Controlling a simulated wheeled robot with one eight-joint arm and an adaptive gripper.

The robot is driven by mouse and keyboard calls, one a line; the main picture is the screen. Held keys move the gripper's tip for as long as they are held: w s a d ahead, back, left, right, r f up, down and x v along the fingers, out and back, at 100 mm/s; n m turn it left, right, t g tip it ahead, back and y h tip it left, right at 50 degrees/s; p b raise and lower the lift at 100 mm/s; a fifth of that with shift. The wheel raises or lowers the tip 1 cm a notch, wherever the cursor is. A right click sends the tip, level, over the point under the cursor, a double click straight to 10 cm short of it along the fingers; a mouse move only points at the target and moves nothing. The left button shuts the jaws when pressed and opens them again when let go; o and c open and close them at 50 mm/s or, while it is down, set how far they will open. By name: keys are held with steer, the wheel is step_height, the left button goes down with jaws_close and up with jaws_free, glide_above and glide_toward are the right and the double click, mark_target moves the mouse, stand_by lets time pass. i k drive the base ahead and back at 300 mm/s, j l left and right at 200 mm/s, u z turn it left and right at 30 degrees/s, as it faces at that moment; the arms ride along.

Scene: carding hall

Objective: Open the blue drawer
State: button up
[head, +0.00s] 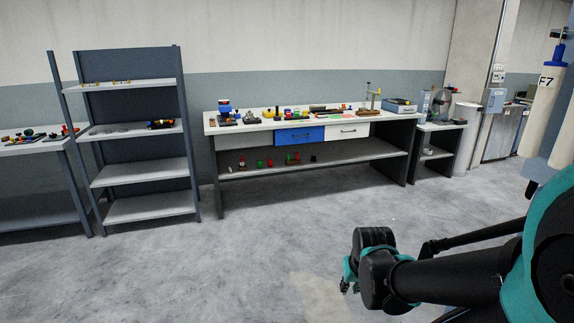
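The blue drawer (299,137) is the middle one of three fronts under the top of the long workbench (240,125) across the room. It looks closed, flush with its neighbours, and has a small dark handle on its front. My arm reaches in from the lower right. My gripper (349,287) is at the end of it, low over the floor and pointing down, well short of the bench and far from the drawer. The gripper is small and partly hidden by my wrist, so I cannot see whether its fingers are apart. Nothing is visibly held.
A grey shelf rack (150,173) stands left of the bench, with another table (45,148) at the far left. A small side table (440,127) stands right of the bench. Coloured parts lie on the bench top and lower shelf. The concrete floor (250,260) before the bench is clear.

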mark_target(286, 136)
steer(key=i, duration=3.95)
